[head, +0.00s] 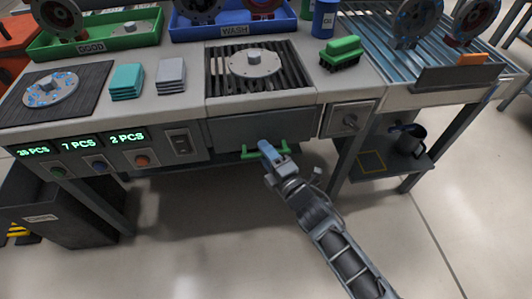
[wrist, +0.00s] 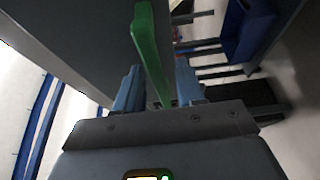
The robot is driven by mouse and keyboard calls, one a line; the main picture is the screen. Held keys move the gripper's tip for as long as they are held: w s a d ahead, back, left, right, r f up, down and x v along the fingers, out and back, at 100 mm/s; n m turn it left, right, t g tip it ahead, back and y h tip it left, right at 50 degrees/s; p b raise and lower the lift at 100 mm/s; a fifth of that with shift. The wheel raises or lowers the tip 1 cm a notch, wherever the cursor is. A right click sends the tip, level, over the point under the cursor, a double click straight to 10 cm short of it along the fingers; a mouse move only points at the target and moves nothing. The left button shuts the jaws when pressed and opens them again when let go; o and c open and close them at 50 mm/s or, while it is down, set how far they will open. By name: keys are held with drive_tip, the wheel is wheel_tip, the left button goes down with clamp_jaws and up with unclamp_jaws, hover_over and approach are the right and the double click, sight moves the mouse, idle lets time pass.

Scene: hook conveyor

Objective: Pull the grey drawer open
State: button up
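The grey drawer (head: 225,133) sits under the middle of the bench, below the dark grate, and looks shut. Its green bar handle (head: 250,154) runs along the lower part of its front. My gripper (head: 269,149) is at the handle and hides part of it. In the wrist view, the green handle (wrist: 150,50) passes between the two blue fingers of my gripper (wrist: 158,90). The fingers are apart, with a narrow gap showing on each side of the bar.
Bench legs stand on both sides. A shelf with a dark mug (head: 408,143) is at right, and a dark bin (head: 60,215) at left. The floor before the drawer is clear.

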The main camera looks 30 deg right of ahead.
drive_tip(key=shift+w, duration=0.1)
clamp_jaws()
idle(0.3)
